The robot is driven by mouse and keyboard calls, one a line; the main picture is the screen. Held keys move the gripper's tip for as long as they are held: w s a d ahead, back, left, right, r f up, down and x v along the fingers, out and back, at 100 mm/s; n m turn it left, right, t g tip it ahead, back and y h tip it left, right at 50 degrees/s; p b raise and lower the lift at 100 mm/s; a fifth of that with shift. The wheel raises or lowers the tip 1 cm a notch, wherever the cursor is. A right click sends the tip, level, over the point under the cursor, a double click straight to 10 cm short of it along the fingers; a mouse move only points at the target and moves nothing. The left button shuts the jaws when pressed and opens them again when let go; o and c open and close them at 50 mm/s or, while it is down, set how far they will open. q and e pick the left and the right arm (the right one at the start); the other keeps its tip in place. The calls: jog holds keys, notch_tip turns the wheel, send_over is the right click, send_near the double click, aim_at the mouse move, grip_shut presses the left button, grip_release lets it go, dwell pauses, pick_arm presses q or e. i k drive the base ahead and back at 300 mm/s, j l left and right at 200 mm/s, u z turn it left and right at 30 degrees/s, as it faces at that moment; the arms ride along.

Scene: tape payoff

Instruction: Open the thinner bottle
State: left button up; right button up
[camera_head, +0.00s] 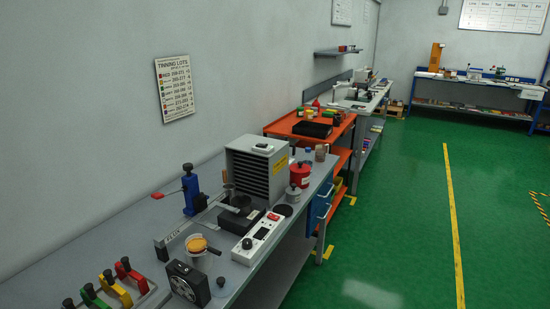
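No bottle can be picked out for certain as the thinner bottle. A small brownish bottle-like container (320,153) stands at the far right end of the grey bench, too small to read. In front of it is a red can (299,174) with a pale label, and nearer still a grey metal can (294,193) with a dark knob on top. Neither of my grippers is in view.
The grey bench (130,235) runs along the wall. A grey louvred box (257,165), a blue press (193,190), a white switch panel (257,238), a black fan unit (187,283) and coloured-handled clamps (105,290) crowd it. An orange cart (285,124) stands beyond. Green floor (400,200) at right is clear.

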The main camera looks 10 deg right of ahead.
aim_at(307, 159)
jog(key=i+l+u, duration=0.1)
jog(key=l, duration=0.25)
jog(key=i+l, duration=0.25)
jog(key=i+l+u, duration=0.15)
jog(key=l, duration=0.35)
jog(key=i+l, duration=0.1)
jog(key=l, duration=0.25)
jog(key=i+l+u, duration=0.15)
jog(key=l, duration=0.25)
jog(key=i+l, duration=0.15)
jog(key=l, duration=0.25)
jog(key=u, duration=0.05)
